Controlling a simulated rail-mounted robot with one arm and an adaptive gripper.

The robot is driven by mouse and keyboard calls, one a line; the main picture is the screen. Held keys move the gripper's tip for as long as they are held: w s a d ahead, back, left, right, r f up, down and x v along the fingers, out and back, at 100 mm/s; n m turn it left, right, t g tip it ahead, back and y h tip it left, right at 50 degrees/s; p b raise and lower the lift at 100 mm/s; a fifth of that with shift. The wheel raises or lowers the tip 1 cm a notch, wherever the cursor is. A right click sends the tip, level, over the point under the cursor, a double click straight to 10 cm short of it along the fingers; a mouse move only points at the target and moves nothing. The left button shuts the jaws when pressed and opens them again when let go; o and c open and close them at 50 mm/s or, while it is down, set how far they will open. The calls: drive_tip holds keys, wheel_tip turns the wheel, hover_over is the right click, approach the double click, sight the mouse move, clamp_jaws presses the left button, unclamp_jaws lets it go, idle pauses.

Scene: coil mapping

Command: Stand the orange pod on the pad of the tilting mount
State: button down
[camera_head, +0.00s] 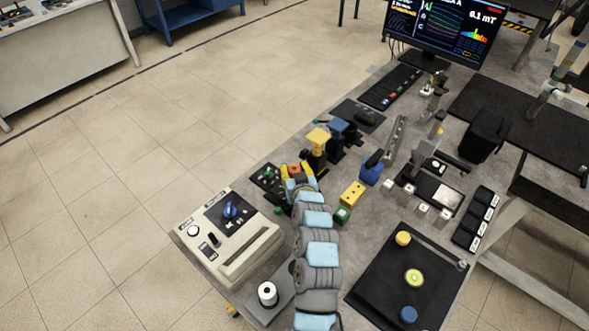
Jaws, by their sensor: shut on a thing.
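My gripper (296,174) is at the far end of my grey and light-blue arm, above the left part of the bench. Its yellow fingers are shut on the orange pod (294,168), of which only a small orange-red part shows between them. A black stand with a yellow square top (318,136) is just beyond and to the right of my gripper. A similar black stand with a blue top (339,125) is behind it. I cannot tell for sure which of them is the tilting mount. The pod looks apart from both stands.
A beige control box (258,243) with a blue knob is left of my arm. A yellow block (352,194), a green block (342,215) and a blue block (371,174) stand to the right. A black mat (380,285) with several round pieces lies front right. A monitor (447,30) stands at the back.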

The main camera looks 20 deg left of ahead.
drive_tip(key=shift+f, duration=0.15)
drive_tip(key=c, duration=0.7)
unclamp_jaws()
drive_tip(key=shift+s+d+r, duration=0.35)
drive_tip(key=shift+s, duration=0.05)
drive_tip(key=v, duration=1.1)
drive_tip(key=shift+s+a+p, duration=0.1)
drive_tip(key=shift+a+p, duration=0.05)
drive_tip(key=shift+p, duration=0.2)
